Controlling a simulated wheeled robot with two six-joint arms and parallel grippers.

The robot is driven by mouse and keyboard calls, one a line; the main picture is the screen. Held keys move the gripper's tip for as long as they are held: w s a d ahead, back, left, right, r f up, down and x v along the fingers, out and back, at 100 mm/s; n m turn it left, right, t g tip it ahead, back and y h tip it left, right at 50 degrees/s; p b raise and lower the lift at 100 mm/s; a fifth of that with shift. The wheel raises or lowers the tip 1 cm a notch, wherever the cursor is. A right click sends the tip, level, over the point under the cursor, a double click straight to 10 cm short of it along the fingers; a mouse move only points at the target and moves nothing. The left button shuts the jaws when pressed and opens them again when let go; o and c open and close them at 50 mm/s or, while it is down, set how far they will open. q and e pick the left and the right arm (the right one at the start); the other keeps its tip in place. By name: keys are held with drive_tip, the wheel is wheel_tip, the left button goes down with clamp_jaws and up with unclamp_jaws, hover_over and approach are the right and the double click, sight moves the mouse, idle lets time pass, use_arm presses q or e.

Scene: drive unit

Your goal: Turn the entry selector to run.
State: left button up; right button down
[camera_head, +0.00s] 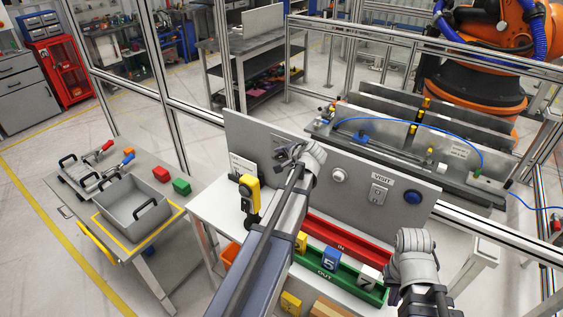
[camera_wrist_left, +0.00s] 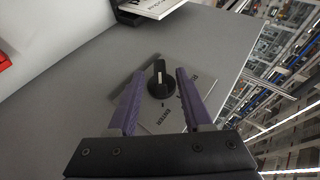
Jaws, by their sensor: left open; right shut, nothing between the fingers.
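The entry selector (camera_wrist_left: 160,82) is a black round knob with a white pointer line, on a light square plate (camera_wrist_left: 178,110) with small lettering on the grey panel. My left gripper (camera_wrist_left: 154,90) is open in the left wrist view, its purple fingers on either side of the knob with gaps showing. I cannot tell whether either finger touches it. In the head view my left gripper (camera_head: 284,154) is at the panel's left part and mostly hides the selector. My right gripper (camera_head: 393,294) is shut and empty at the lower right, away from the panel.
The grey panel (camera_head: 342,160) also bears a white round button, a VISIT switch (camera_head: 378,194) and a blue button (camera_head: 412,197). A yellow pendant (camera_head: 249,193) stands left of my left arm. Red IN and green OUT trays (camera_head: 335,267) lie below.

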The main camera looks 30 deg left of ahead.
use_arm(q)
drive_tip(key=shift+w+a+f, duration=0.35)
drive_tip(key=shift+a+f, duration=0.1)
drive_tip(key=shift+s, duration=0.1)
drive_tip(key=shift+c, duration=0.5)
clamp_jaws()
